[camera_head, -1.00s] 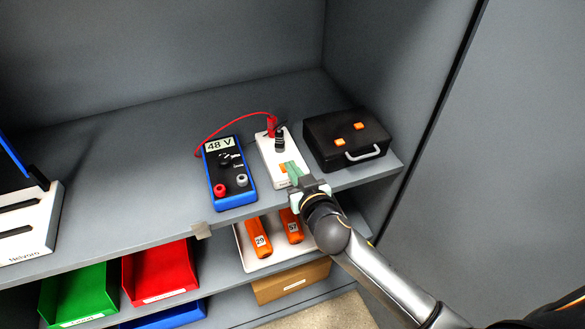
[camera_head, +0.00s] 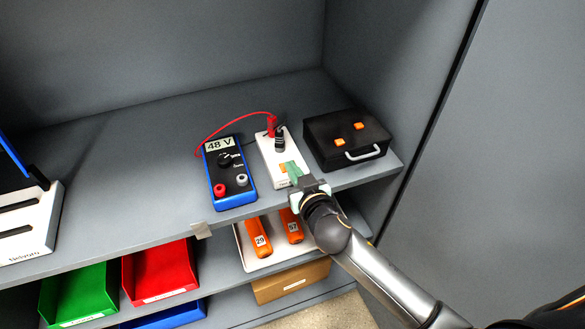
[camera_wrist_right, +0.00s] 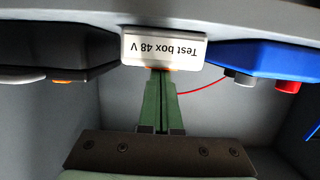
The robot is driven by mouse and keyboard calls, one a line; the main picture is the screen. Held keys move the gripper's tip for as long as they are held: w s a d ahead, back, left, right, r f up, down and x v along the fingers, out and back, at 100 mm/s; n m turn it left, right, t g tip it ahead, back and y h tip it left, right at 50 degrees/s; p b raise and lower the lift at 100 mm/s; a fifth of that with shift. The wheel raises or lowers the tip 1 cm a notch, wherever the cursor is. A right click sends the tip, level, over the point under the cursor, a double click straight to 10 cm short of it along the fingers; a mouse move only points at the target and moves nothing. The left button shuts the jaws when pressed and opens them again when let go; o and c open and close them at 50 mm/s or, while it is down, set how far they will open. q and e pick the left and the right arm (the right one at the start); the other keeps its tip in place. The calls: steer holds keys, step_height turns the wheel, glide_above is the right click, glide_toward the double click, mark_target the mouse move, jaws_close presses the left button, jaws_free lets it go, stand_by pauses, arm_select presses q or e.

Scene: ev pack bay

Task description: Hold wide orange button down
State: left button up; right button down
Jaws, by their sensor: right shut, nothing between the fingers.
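The white test box (camera_head: 272,150) stands on the upper shelf, and its label "Test box 48 V" shows upside down in the wrist view (camera_wrist_right: 163,47). The wide orange button (camera_head: 284,168) is on the box's near end, partly covered by my fingers. My right gripper (camera_head: 292,170) is shut with green fingertips over the button end of the box. In the wrist view the fingertips (camera_wrist_right: 160,80) reach to the box behind its label, with a sliver of orange at the tips. Whether the button is pressed in is hidden. My left gripper is not in view.
A blue 48 V meter (camera_head: 230,180) with a red lead (camera_head: 235,125) stands left of the box. A black case (camera_head: 346,138) with orange latches stands close on the right. Bins and orange cylinders (camera_head: 257,240) are on the shelf below. The upper shelf's left middle is clear.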

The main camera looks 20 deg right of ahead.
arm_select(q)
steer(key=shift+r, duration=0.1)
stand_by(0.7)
arm_select(e)
steer(key=shift+r+p, duration=0.15)
steer(key=shift+p, duration=0.15)
arm_select(q)
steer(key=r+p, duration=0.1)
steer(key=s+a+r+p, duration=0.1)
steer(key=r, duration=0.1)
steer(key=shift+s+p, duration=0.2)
steer(key=shift+p, duration=0.15)
arm_select(e)
steer(key=s+r, duration=0.6)
steer(key=s, duration=0.3)
steer(key=shift+s+d, duration=0.2)
steer(key=shift+s, duration=0.15)
steer(key=shift+r, duration=0.1)
